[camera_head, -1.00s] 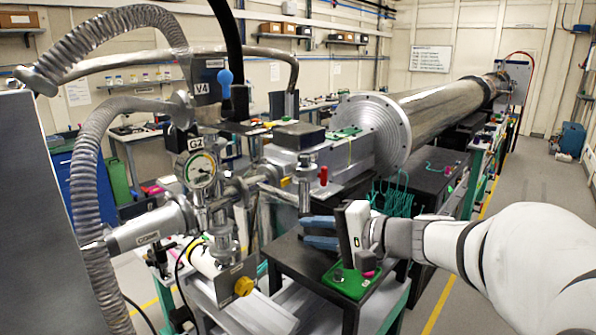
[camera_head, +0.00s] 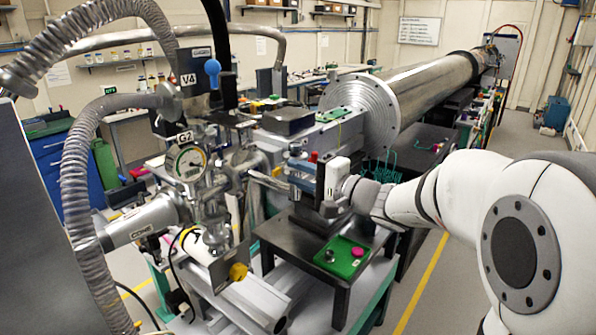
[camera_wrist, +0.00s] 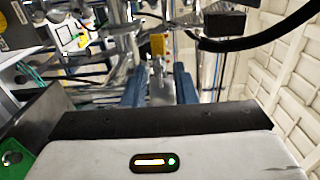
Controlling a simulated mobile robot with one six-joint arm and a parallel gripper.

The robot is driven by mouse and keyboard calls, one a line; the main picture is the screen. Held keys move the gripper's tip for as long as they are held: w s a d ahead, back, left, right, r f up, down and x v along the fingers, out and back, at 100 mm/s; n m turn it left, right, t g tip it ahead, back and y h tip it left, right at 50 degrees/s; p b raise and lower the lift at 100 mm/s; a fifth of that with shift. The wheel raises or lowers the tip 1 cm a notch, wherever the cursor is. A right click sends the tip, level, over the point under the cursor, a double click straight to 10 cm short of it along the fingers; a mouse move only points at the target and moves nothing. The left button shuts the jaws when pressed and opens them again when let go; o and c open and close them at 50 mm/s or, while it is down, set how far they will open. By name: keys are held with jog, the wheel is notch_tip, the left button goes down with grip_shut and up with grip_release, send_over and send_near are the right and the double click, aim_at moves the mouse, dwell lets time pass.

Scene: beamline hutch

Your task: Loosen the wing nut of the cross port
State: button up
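The steel vacuum cross (camera_head: 205,190), with the round dial gauge labelled G2 (camera_head: 191,162), stands left of centre in the head view. A small yellow piece (camera_head: 277,171), perhaps the wing nut, sits on its right side. A yellow piece also shows in the wrist view (camera_wrist: 158,45), ahead of the fingers. My gripper (camera_head: 300,176) is at the right of the cross, its blue fingers pointing left toward it. In the wrist view the gripper (camera_wrist: 158,85) has its fingers apart, with a grey metal part showing between or beyond them. Contact cannot be told.
A black stand (camera_head: 290,240) below my gripper carries a green tray (camera_head: 343,257) with a pink knob. Ribbed hoses (camera_head: 80,170) hang at the left. A big flanged tube (camera_head: 430,90) runs behind.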

jog(key=shift+c, duration=0.4)
grip_shut()
jog(key=b, duration=0.2)
jog(key=shift+f+n+b, duration=0.3)
jog(key=shift+n+b, duration=0.05)
jog(key=shift+n, duration=0.05)
jog(key=n+b, duration=1.5)
jog(key=b, duration=1.8)
jog(key=shift+r+n+b, duration=0.2)
jog(key=shift+n+b, duration=0.4)
jog(key=shift+b, duration=0.05)
jog(key=shift+r, duration=0.1)
